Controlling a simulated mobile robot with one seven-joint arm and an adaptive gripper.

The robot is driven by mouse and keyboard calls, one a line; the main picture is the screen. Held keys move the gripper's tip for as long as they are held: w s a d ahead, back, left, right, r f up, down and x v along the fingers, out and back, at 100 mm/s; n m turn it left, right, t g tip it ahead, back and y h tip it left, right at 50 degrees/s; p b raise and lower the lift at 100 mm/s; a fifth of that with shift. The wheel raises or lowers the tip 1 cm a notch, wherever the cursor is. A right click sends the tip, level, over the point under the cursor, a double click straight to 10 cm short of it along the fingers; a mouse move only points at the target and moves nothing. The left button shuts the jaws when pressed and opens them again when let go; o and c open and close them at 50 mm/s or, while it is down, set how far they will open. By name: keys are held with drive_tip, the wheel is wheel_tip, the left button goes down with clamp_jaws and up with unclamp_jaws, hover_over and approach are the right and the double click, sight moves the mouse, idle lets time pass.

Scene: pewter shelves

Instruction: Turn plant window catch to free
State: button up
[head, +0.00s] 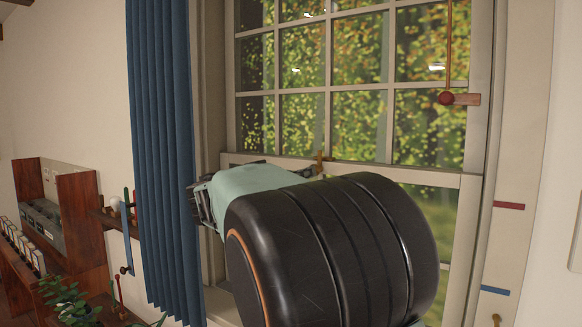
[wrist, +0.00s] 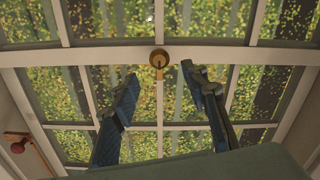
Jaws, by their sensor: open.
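The window catch (wrist: 158,60) is a small brass-coloured piece with a round base and a short lever, on the pale sash rail. In the wrist view it sits at the upper middle, its lever pointing down the picture. It also shows in the head view (head: 319,163), just above my arm, its lower part close to my arm's outline. My gripper (wrist: 160,84) is open and empty. Its two dark fingers stand apart below the catch in the wrist view, one on each side of its line. I see no contact. In the head view the fingers are largely hidden.
A red knob on a wooden block (head: 464,99) is at the window's right; a rod hangs above it. A blue curtain (head: 160,150) hangs left of my gripper. Red (head: 509,205) and blue (head: 495,291) marks are on the right frame. Wooden shelves (head: 82,215) and plants (head: 68,302) stand left.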

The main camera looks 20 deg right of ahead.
drive_tip(key=p+x, duration=0.1)
drive_tip(key=x, duration=0.6)
drive_tip(key=shift+w+d+p, duration=0.2)
drive_tip(key=shift+d+p, duration=0.1)
drive_tip(key=shift+c, duration=0.5)
clamp_jaws()
